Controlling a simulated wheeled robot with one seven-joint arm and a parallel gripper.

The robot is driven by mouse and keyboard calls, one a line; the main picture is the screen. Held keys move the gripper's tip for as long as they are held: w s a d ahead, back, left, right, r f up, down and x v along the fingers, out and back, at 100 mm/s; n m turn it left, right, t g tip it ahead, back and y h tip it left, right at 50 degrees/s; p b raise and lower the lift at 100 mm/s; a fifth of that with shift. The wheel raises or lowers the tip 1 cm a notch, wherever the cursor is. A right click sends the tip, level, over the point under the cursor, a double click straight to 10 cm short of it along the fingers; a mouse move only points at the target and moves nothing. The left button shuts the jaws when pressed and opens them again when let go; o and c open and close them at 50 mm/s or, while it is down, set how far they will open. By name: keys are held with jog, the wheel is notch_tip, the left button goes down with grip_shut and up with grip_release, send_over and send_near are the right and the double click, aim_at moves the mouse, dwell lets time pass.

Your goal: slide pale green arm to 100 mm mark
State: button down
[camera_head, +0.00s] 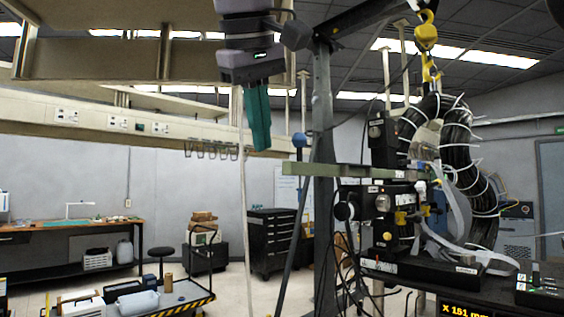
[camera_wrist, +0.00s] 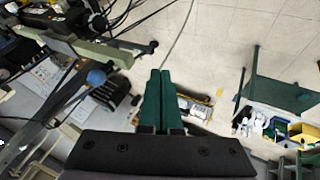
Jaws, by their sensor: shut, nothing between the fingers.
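The pale green arm (camera_head: 345,171) is a flat horizontal bar at mid-height, running from near the dark upright post towards the coil apparatus on the right. In the wrist view, the pale green arm (camera_wrist: 88,48) lies at upper left, with a dark knob near its end. My gripper (camera_head: 261,150) points down with its green fingers shut and empty, up and left of the bar's left end in the head view. In the wrist view, my gripper (camera_wrist: 162,71) has its fingers together, apart from the bar. An orange display (camera_head: 466,309) reads about "x 151 mm", cut off at the bottom edge.
A dark upright post (camera_head: 323,110) and a blue ball on a rod (camera_head: 299,140) stand near my gripper. A large black coil (camera_head: 458,150) hangs from a yellow hook (camera_head: 426,35) at right. Cables hang around the apparatus. A cart (camera_head: 180,298) stands at lower left.

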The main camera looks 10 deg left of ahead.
aim_at(306, 170)
jog(key=w+d+f, duration=0.2)
jog(key=w+f, duration=0.2)
jog(key=w, duration=0.2)
jog(key=shift+w+d, duration=0.15)
jog(key=shift+w+d, duration=0.85)
jog(key=shift+w, duration=0.35)
jog(key=shift+w+d, duration=0.85)
jog(key=shift+w, duration=0.3)
